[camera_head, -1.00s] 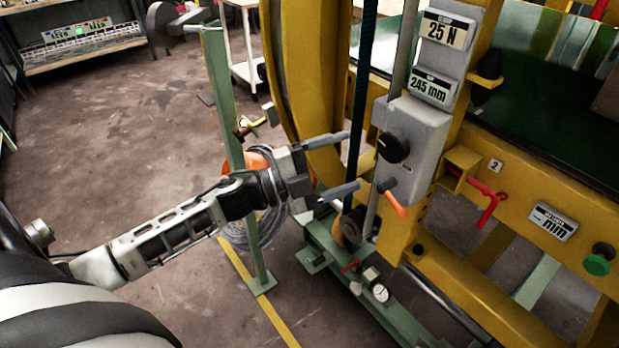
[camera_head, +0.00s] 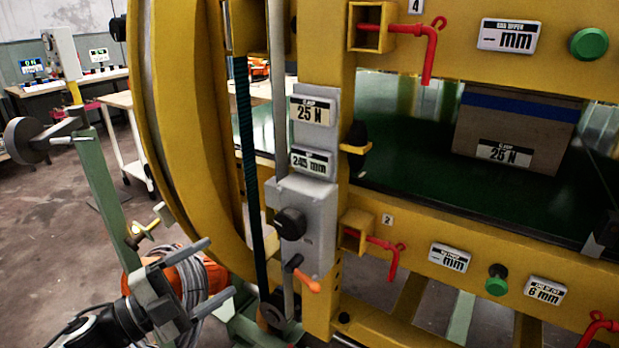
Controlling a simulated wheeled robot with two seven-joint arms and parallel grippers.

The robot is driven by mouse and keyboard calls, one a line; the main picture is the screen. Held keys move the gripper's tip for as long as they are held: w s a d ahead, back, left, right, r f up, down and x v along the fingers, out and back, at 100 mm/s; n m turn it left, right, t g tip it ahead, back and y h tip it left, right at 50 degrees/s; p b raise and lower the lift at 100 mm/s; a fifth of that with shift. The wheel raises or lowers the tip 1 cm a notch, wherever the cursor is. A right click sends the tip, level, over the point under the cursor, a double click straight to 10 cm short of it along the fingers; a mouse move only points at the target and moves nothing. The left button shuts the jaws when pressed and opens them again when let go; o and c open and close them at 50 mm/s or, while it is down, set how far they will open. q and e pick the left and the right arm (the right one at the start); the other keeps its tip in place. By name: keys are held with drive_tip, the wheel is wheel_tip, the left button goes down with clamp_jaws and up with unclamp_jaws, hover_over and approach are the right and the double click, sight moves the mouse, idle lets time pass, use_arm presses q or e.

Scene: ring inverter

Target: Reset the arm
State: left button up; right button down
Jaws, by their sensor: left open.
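My left gripper (camera_head: 212,274) is at the lower left. Its two grey fingers are spread apart and hold nothing. It points toward the grey control box (camera_head: 307,226) on the yellow machine, with a gap between them. Labels above the box read 25 N (camera_head: 311,111) and 245 mm (camera_head: 309,162). My right gripper is not in view.
Red handles (camera_head: 430,53) and green knobs (camera_head: 496,281) stick out of the yellow frame. A brown box (camera_head: 514,128) stands on the green bed. A green post (camera_head: 103,187) and an orange thing with coiled cable (camera_head: 190,280) stand by my gripper. Open floor lies at left.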

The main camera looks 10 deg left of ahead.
use_arm(q)
drive_tip(key=s+d+f+n+g+y, duration=0.1)
drive_tip(key=s+d+f+n+y, duration=0.2)
drive_tip(key=f+n, duration=0.3)
drive_tip(key=s+d+f+n+g+y, duration=0.2)
drive_tip(key=s+d+f+n+y, duration=0.1)
drive_tip(key=f, duration=0.5)
drive_tip(key=s+d+f+n+g+y, duration=0.2)
drive_tip(key=s+d+f+n+y, duration=0.1)
drive_tip(key=s+d+f+n, duration=0.2)
wheel_tip(320, 180, down, 2)
drive_tip(key=s+n, duration=0.2)
drive_tip(key=n, duration=0.2)
drive_tip(key=shift+f+n+y, duration=0.25)
drive_tip(key=shift+n+y, duration=0.15)
idle(1.0)
